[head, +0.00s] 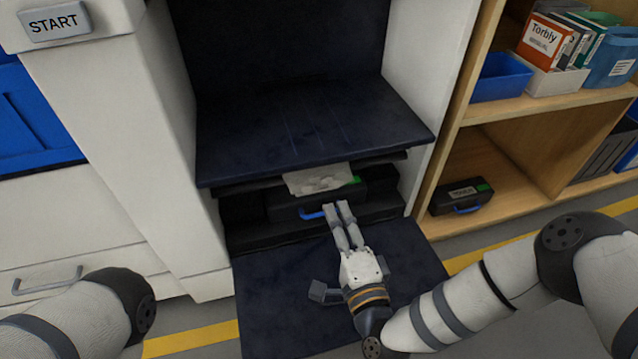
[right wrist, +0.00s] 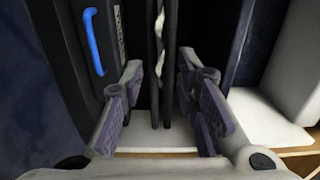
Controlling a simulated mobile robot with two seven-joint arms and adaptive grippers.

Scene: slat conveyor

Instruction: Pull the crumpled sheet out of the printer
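The crumpled sheet (head: 318,180) is pale and wrinkled and sticks out of the slot under the printer's (head: 300,130) dark upper ledge. In the right wrist view its wavy white edge (right wrist: 159,30) shows between dark plates; the rest is hidden inside. My right gripper (head: 338,208) is in front of the opening, just below and right of the sheet. In the right wrist view the right gripper (right wrist: 160,65) is open, its fingers apart with the sheet's edge beyond the gap. Nothing is held. My left gripper is out of view.
A black unit with a blue handle (head: 312,214) sits in the printer below the sheet. The dark lowered flap (head: 270,300) lies under my right gripper. A shelf (head: 535,108) on the right holds a black cartridge (head: 462,197), binders and blue bins. A START button (head: 55,22) is upper left.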

